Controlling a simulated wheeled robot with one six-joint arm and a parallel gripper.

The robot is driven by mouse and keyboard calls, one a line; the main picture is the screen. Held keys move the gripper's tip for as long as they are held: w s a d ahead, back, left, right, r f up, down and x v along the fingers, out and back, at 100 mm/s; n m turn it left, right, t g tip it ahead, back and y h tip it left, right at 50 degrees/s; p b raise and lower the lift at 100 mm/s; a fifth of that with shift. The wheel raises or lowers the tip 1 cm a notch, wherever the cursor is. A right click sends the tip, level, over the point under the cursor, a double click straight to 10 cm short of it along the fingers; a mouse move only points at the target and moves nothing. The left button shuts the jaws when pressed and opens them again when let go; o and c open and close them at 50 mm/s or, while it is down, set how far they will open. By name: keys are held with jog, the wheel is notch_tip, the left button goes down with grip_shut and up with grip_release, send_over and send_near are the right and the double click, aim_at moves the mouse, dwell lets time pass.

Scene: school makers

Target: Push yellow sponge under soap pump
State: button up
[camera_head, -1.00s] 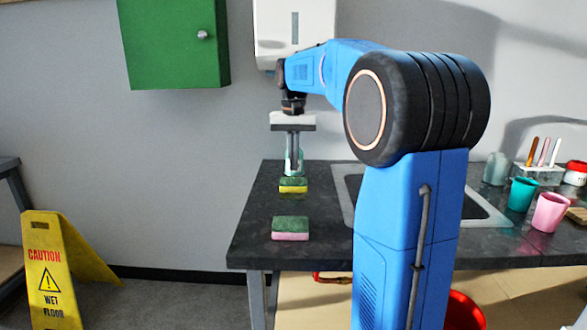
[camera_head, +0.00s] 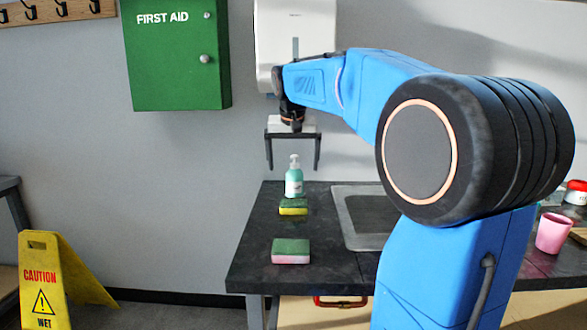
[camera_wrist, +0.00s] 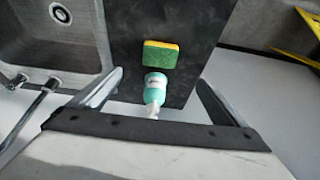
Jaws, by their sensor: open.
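The yellow sponge (camera_head: 293,210), with a green top, lies on the dark counter. The teal soap pump (camera_head: 294,184), with a white head, stands upright directly behind it. In the wrist view the sponge (camera_wrist: 161,60) lies just beyond the pump (camera_wrist: 155,88). They look very close; I cannot tell whether they touch. My gripper (camera_head: 293,168) is open and empty above the pump, its fingers spread to either side, pointing down. In the wrist view my fingers (camera_wrist: 159,79) frame the pump without touching it.
A pink sponge with a green top (camera_head: 291,252) lies nearer the counter's front edge. A sink (camera_head: 352,216) is to the right. A white dispenser (camera_head: 296,30) and green first aid cabinet (camera_head: 172,60) hang on the wall. A pink cup (camera_head: 553,233) stands far right.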

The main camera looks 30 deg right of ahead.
aim_at(294, 203)
jog(key=shift+f, duration=0.1)
jog(key=x, duration=1.7)
jog(key=shift+f, duration=0.15)
jog(key=c, duration=1.1)
